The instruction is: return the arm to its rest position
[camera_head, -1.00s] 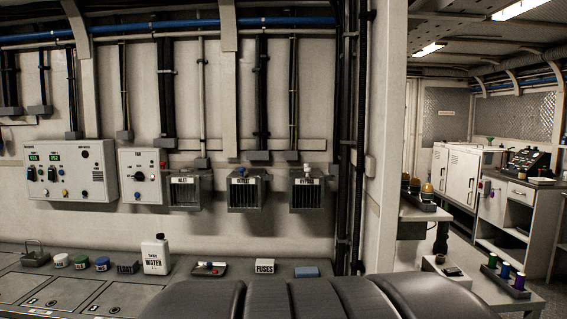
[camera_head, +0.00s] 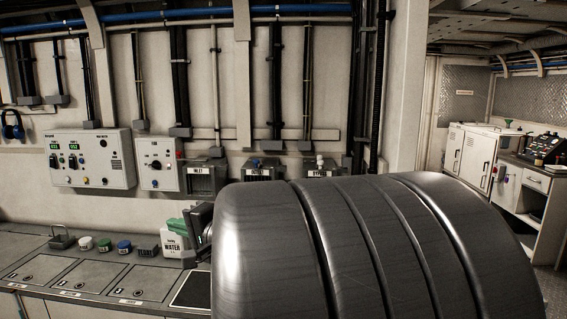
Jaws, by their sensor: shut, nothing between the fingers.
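My arm's large dark ribbed links (camera_head: 370,250) fill the lower middle and right of the view.
The bench (camera_head: 70,270) holds a white-lidded jar (camera_head: 86,243), a green one (camera_head: 104,245) and a blue one (camera_head: 124,247). Control boxes (camera_head: 92,158) and labelled intakes (camera_head: 206,178) are on the wall. White cabinets (camera_head: 470,155) stand back right.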

